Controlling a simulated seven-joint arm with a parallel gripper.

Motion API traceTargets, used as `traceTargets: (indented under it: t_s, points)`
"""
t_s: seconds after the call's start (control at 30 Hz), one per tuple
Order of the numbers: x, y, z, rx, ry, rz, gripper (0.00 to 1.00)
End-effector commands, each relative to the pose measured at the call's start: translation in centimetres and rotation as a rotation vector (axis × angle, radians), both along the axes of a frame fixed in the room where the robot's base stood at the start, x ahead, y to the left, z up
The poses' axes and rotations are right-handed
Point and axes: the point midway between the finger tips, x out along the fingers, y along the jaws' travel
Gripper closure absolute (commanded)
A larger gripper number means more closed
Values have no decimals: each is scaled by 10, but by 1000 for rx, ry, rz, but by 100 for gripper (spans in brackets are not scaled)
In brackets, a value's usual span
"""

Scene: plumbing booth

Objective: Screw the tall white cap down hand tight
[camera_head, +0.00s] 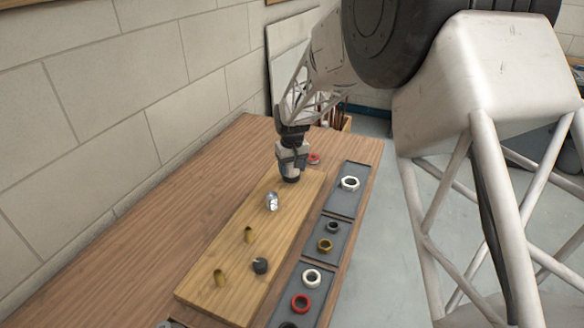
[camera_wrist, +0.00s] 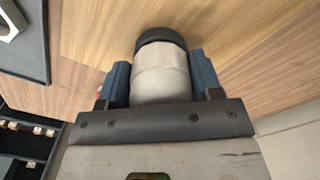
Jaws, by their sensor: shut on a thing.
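The tall white cap (camera_wrist: 160,78) is between the two blue jaws of my gripper (camera_wrist: 160,82) in the wrist view. My gripper is shut on its sides. A black round part (camera_wrist: 161,37) shows at the cap's far end, against the wood. In the head view my gripper (camera_head: 291,160) points down at the far end of the light wooden board (camera_head: 240,215). The black part (camera_head: 291,178) shows just below the jaws there, and the cap is mostly hidden by them. I cannot tell how far down the thread the cap sits.
On the board stand a silver fitting (camera_head: 272,201), two brass pegs (camera_head: 249,234) and a dark knob (camera_head: 260,265). The table's left side is clear.

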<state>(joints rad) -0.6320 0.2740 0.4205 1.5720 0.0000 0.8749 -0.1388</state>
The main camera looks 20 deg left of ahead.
Motion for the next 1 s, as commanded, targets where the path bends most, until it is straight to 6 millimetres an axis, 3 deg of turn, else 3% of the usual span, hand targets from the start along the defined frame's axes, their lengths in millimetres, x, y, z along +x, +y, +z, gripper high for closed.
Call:
traceTargets:
  t_s: [0.27, 0.73, 1.0]
  points:
    - [0, 1, 0, 0, 0, -110, 64]
    - [-2, 3, -2, 0, 0, -468, 64]
    - [-2, 3, -2, 0, 0, -524, 64]
